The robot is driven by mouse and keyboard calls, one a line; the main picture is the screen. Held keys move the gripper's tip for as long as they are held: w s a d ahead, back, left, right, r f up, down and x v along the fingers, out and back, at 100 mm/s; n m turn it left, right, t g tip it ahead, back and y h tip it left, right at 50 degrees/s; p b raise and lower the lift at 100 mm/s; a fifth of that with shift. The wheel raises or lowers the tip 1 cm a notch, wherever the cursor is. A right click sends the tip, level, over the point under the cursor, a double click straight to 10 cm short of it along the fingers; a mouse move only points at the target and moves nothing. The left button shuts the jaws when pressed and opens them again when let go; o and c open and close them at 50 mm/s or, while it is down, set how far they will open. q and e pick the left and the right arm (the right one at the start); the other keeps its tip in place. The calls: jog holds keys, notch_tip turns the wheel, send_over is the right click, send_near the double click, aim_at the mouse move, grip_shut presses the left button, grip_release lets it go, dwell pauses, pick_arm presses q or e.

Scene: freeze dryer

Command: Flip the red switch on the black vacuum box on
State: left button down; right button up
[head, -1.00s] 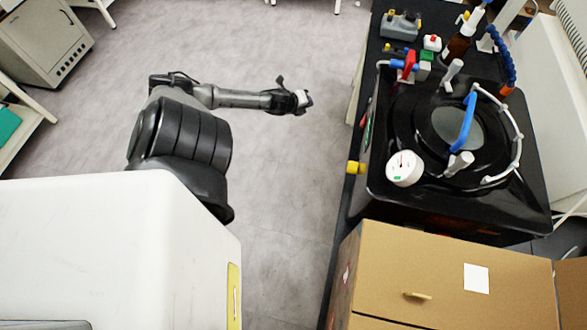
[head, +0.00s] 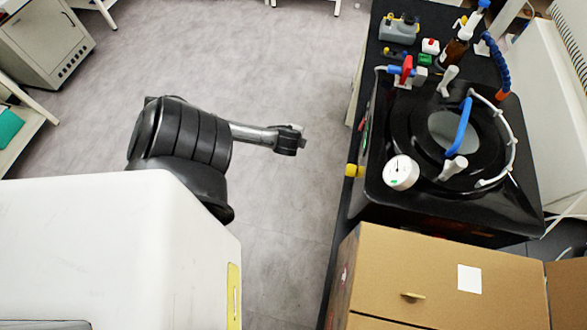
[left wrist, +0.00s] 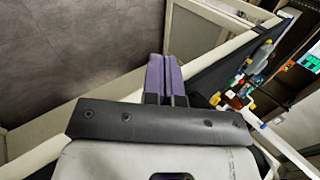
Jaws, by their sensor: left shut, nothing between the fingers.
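The black box-shaped machine (head: 400,210) stands on the bench at the right of the head view, with a round black lid and a white gauge on top. Its side facing my left arm is seen only edge-on, with a small red and green patch (head: 364,125); I cannot tell whether this is the switch. My left gripper (head: 304,143) is out over the floor, left of the machine and apart from it. In the left wrist view its purple fingers (left wrist: 165,78) are together and empty. My right gripper is not in view.
A yellow knob (head: 355,170) sticks out from the machine's near left side. A cardboard-coloured cabinet (head: 385,265) stands in front. A red-handled valve (head: 406,68), bottles and small boxes stand behind on the bench. The floor (head: 290,60) left of the bench is clear.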

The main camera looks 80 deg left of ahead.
pick_arm(q)
jog(key=s+d+r+n+h+p, duration=0.1)
jog(key=d+r+p, duration=0.3)
jog(key=d, duration=0.5)
jog(key=s+d+r+n+g+h+p, duration=0.1)
jog(key=d+r+h+p, duration=0.1)
jog(key=d+r, duration=0.5)
jog(key=shift+d+r+p, duration=0.25)
jog(key=shift+d+p, duration=0.6)
jog(key=shift+d, duration=0.85)
